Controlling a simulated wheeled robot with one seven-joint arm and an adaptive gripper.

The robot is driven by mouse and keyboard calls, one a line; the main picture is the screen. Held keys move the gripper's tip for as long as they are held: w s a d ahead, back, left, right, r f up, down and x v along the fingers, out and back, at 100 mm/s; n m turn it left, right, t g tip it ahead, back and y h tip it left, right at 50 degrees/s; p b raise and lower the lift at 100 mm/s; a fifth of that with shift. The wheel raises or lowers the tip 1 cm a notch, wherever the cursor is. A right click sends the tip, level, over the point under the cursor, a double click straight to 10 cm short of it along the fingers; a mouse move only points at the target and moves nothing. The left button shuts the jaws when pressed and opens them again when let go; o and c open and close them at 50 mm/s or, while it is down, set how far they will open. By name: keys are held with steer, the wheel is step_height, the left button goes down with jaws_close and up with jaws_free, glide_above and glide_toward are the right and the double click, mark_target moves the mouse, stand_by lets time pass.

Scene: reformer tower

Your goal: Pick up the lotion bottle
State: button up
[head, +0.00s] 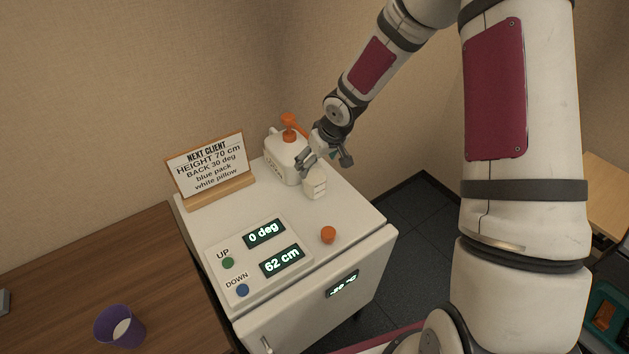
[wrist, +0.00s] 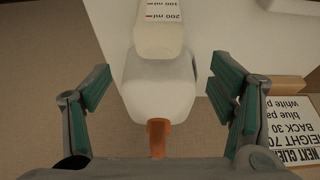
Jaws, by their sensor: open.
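The lotion bottle (head: 283,162) is white with an orange pump top and stands upright on the back of the white cabinet top. In the wrist view its white body (wrist: 158,88) lies between the fingers, with the orange spout (wrist: 158,136) pointing towards the camera. My gripper (head: 325,160) is beside the bottle, to its right in the head view. In the wrist view my gripper (wrist: 160,88) is open, one green-padded finger on each side of the bottle, with visible gaps and nothing held. Part of the bottle's right side is hidden in the head view.
A white container (head: 315,184) with ml marks (wrist: 160,30) stands just in front of the bottle, close to my gripper. A sign (head: 208,165) on a wooden stand is left. A control panel (head: 260,255), orange knob (head: 328,235) and purple cup (head: 119,327) are nearer.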

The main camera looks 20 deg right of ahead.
mark_target(315, 166)
steer(key=x, duration=0.4)
steer(key=shift+w+f, duration=0.15)
steer(key=shift+w, duration=0.05)
steer(key=c, duration=1.8)
jaws_close()
steer(key=shift+r, duration=0.2)
